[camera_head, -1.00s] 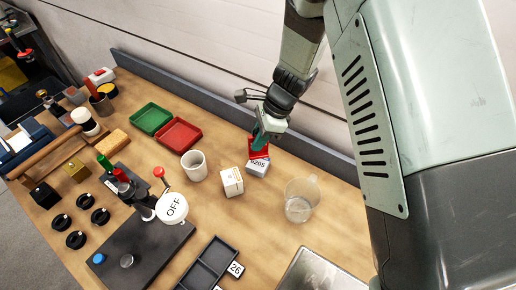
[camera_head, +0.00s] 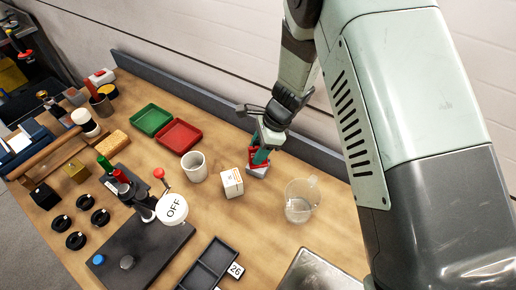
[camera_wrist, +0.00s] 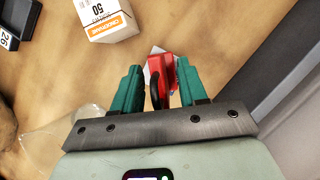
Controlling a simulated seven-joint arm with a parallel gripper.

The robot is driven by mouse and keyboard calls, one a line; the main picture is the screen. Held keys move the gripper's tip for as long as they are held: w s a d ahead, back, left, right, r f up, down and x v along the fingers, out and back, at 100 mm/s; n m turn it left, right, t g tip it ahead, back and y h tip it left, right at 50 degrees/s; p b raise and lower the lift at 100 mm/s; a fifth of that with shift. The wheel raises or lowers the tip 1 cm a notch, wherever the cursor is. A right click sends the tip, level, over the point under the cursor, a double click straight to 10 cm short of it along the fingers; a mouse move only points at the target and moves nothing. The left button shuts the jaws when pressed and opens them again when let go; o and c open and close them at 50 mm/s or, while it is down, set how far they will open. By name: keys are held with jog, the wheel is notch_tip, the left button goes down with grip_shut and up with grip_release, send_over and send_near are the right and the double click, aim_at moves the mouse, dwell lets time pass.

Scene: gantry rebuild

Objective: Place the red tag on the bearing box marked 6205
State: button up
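The red tag (camera_head: 254,153) is at the top of the 6205 bearing box (camera_head: 257,171). My gripper (camera_head: 262,156) is right over that box and covers its number, which showed earlier. In the wrist view the red tag (camera_wrist: 166,74) lies between my two teal fingers (camera_wrist: 161,78), its black loop pointing toward me. Gaps show between the loop and the fingers, so my gripper looks open around it. A pale corner of the box (camera_wrist: 148,72) shows beneath the tag. Whether the tag rests flat is hard to tell.
Another white box with an orange band (camera_head: 231,182) stands close by, left of the bearing box; it also shows in the wrist view (camera_wrist: 104,20). A clear jug (camera_head: 299,205) stands to the right, a white cup (camera_head: 194,166) to the left. Red (camera_head: 179,135) and green (camera_head: 151,119) trays lie further left.

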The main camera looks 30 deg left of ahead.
jog(key=w+d+r+n+t, duration=0.15)
jog(key=d+r, duration=0.35)
jog(key=r, duration=0.5)
jog(key=w+d+r, duration=0.3)
jog(key=d+r, duration=0.1)
jog(key=r, duration=0.6)
jog(key=s+d+r+n+t, duration=0.2)
jog(key=d+r+n, duration=0.1)
jog(key=d+r, duration=0.75)
jog(key=s+d+r+n+t+h, duration=0.1)
jog(key=s+d+r+n+t, duration=0.1)
jog(key=s+d, duration=0.4)
jog(key=s+d+r+n+t+h, duration=0.2)
jog(key=s+d+r, duration=0.3)
jog(key=d, duration=0.7)
jog(key=shift+s+n+t, duration=0.45)
jog(key=shift+s+t, duration=0.2)
jog(key=shift+s, duration=0.3)
